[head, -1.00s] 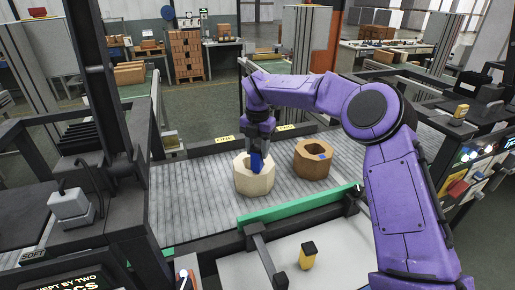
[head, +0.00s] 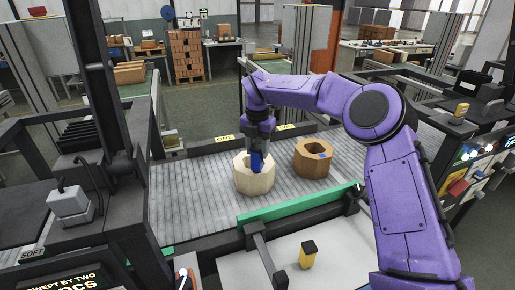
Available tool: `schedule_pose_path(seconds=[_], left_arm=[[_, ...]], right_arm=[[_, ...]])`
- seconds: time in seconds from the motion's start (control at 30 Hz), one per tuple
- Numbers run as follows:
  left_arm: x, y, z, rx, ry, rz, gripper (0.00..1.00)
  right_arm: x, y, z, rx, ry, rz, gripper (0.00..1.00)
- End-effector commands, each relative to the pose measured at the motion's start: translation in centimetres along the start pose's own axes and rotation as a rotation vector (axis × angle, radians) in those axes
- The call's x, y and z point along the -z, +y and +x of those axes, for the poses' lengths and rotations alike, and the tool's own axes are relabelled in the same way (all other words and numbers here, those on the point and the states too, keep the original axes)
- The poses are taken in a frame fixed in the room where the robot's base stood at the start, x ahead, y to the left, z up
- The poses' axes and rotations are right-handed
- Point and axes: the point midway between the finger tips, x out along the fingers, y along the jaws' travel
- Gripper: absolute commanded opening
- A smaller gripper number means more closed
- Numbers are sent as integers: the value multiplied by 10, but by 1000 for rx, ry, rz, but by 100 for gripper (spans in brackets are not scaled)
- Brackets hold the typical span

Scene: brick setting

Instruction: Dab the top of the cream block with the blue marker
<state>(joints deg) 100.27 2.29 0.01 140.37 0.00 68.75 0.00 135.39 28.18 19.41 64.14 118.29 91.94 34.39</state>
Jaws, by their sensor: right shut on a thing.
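The cream block (head: 254,184) is a many-sided ring with an opening in its top. It stands on the grey ribbed conveyor in the middle of the head view. My right gripper (head: 258,155) is directly above it, shut on the blue marker (head: 257,163). The marker points down at the top of the cream block, near its opening. I cannot tell whether the tip touches the block. The gripper hides part of the marker. My left gripper is not in view.
A green rail (head: 300,208) runs along the conveyor's near edge. A yellow and black object (head: 308,255) stands on the pale surface in front. The conveyor's left part is clear.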

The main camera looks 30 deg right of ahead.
Motion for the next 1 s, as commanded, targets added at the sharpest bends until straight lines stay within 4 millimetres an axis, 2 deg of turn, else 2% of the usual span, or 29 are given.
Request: schedule_pose_path(seconds=[0.37,1.0], left_arm=[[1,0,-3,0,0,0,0],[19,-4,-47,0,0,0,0]], right_arm=[[1,-1,-2,4,3,0,23],[0,0,-65,1,1,0,23]])
